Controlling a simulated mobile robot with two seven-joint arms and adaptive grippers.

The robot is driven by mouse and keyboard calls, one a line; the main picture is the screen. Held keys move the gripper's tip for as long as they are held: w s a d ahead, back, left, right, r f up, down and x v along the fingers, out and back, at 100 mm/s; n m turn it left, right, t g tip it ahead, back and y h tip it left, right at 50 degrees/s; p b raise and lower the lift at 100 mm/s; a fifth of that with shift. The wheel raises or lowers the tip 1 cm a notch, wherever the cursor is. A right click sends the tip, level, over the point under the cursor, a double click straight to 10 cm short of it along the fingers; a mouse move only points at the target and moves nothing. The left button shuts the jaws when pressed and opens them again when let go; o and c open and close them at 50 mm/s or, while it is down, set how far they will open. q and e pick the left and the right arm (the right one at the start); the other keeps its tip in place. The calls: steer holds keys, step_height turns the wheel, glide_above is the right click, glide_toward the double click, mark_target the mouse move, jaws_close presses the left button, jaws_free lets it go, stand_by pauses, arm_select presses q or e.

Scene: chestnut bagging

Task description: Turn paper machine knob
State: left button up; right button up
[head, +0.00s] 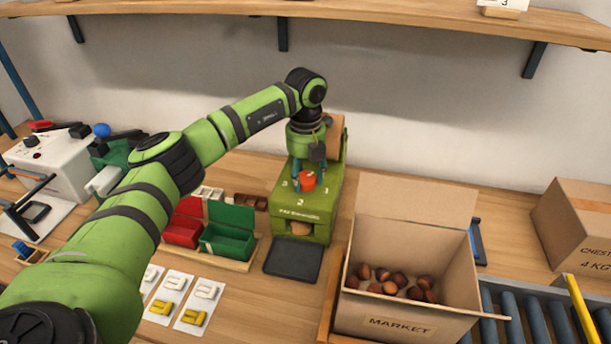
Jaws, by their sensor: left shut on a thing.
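The paper machine (285,205) is a green box standing at the back middle of the table, with numbers marked around its top. Its orange-red knob (307,183) sits on the top face. My left gripper (306,174) points straight down from above and is shut on the knob, with its fingers at the knob's sides. A brown paper roll (334,137) shows behind the gripper, partly hidden by it. A piece of brown paper shows in the slot at the machine's front. My right gripper is not in the view.
An open cardboard box (400,324) marked MARKET holds several chestnuts, right of the machine. A dark pad (293,260) lies before the machine. Red (182,232) and green (228,242) bins stand left. Rollers (537,318) and a closed carton (577,230) are at right. A shelf hangs above.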

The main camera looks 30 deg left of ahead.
arm_select(q)
steer(key=m, duration=0.5)
steer(key=shift+f+m+b, duration=0.15)
steer(key=shift+m+b, duration=0.15)
steer(key=shift+b, duration=0.1)
steer(key=m, duration=0.4)
steer(key=shift+m, duration=0.4)
steer(key=shift+s+b, duration=0.1)
steer(key=shift+b, duration=0.2)
steer(key=o, duration=1.2)
